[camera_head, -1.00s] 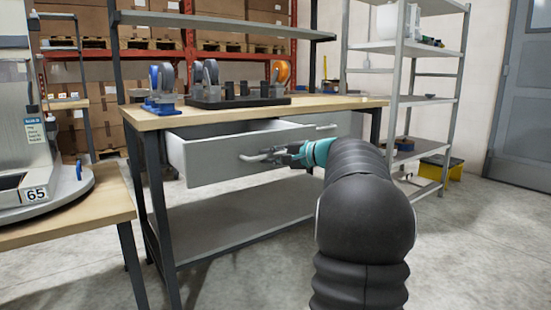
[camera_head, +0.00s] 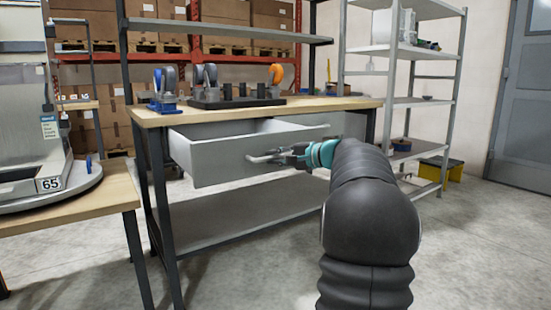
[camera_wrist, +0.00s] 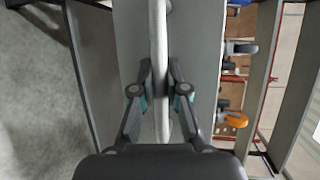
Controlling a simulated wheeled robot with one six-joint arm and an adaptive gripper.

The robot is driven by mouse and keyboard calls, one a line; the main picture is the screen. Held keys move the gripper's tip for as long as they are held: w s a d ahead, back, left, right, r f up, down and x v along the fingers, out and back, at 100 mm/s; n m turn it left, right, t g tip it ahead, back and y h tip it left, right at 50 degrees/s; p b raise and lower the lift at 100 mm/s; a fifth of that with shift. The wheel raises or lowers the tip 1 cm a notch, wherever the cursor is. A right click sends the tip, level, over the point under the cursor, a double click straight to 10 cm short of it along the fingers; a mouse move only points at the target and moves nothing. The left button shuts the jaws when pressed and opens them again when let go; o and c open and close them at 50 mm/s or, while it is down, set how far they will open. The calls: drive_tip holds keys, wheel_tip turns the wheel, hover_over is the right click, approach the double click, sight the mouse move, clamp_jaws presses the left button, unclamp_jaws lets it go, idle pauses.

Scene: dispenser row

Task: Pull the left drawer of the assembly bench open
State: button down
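The left drawer (camera_head: 228,162) of the assembly bench (camera_head: 150,120) is a light grey box pulled well out from under the wooden top, and its inside shows from above. Its bar handle (camera_head: 262,157) is on the front panel. My gripper (camera_head: 285,155) is at this handle, reaching in from the right. In the wrist view the handle (camera_wrist: 158,35) runs upright between the two fingers of my gripper (camera_wrist: 159,72), which are closed in on both sides of it. The drawer front (camera_wrist: 128,35) lies behind the fingers.
Tape dispensers (camera_head: 163,90) and a dark rack (camera_head: 237,103) stand on the bench top. A wooden table (camera_head: 95,203) with a machine (camera_head: 30,140) is at the left. A grey shelf (camera_head: 410,102) stands at the right. The floor (camera_head: 470,250) at the lower right is clear.

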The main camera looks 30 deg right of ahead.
drive_tip(key=c, duration=1.2)
unclamp_jaws()
drive_tip(key=v, duration=1.2)
drive_tip(key=shift+r, duration=0.1)
